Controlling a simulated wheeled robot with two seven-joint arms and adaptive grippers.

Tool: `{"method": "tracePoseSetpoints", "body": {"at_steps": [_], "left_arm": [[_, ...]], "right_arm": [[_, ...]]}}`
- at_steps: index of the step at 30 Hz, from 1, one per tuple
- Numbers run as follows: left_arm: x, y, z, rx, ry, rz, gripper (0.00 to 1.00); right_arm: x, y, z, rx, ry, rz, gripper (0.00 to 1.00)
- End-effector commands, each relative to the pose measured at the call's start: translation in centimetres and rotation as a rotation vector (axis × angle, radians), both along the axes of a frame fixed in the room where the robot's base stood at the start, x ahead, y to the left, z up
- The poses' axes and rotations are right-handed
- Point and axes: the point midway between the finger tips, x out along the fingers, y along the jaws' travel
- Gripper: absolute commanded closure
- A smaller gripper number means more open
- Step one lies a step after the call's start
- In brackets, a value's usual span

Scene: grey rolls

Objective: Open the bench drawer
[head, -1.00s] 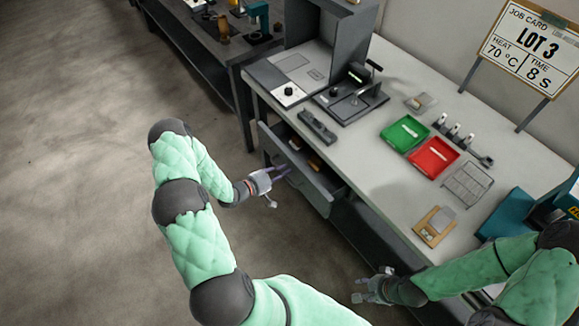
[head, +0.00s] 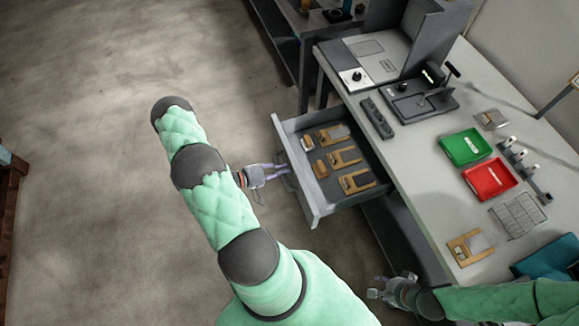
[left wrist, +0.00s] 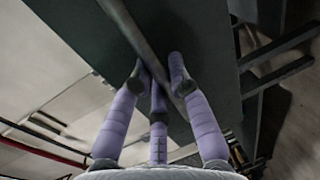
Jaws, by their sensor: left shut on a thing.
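The bench drawer (head: 304,196) stands pulled well out of the bench in the head view, with its inside showing. My left gripper (head: 283,170) is at the middle of the drawer front, shut on its handle. In the left wrist view the handle is a grey bar (left wrist: 135,30) crossing in front of the dark drawer front (left wrist: 205,30), and the fingers of my left gripper (left wrist: 160,75) close around it. My right gripper (head: 390,284) hangs beside the bench's front edge, its fingers apart and empty.
Several wooden-based pieces (head: 345,157) lie in the drawer. The bench top (head: 400,160) carries a grey machine (head: 418,100), a green tray (head: 466,147), a red tray (head: 489,179) and a wire rack (head: 518,215). The floor (head: 90,170) left of the drawer is clear.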

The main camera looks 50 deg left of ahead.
Motion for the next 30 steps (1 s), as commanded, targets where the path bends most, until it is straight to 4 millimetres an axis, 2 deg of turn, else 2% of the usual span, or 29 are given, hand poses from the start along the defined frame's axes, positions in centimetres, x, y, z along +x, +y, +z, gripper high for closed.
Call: {"method": "tracePoseSetpoints", "body": {"at_steps": [13, 14, 15, 16, 17, 26, 30], "left_arm": [[-0.39, 0.17, -0.09, 0.001, 0.002, 0.0, 1.0], [-0.38, 0.17, -0.09, 0.001, 0.002, 0.0, 0.79], [-0.38, 0.17, -0.09, 0.001, 0.002, 0.0, 0.68], [-0.38, 0.17, -0.08, 0.0, 0.001, 0.0, 0.59], [-0.38, 0.18, -0.08, 0.0, 0.001, 0.0, 0.56], [-0.39, 0.18, -0.02, 0.0, 0.0, 0.0, 0.56], [-1.11, 0.53, 0.13, 0.001, 0.0, 0.001, 0.56]], "right_arm": [[0.0, 0.0, 0.02, 0.0, 0.0, 0.0, 0.6], [0.0, 0.0, 0.02, 0.0, 0.0, 0.0, 0.6], [0.0, 0.0, 0.02, 0.0, 0.0, 0.0, 0.6], [0.0, 0.0, 0.02, 0.0, 0.0, 0.0, 0.6], [0.0, 0.0, 0.02, 0.0, 0.0, 0.0, 0.6], [0.0, 0.0, 0.03, 0.0, 0.0, 0.0, 0.6], [0.0, 0.0, 0.03, 0.0, 0.0, 0.0, 0.6]]}}
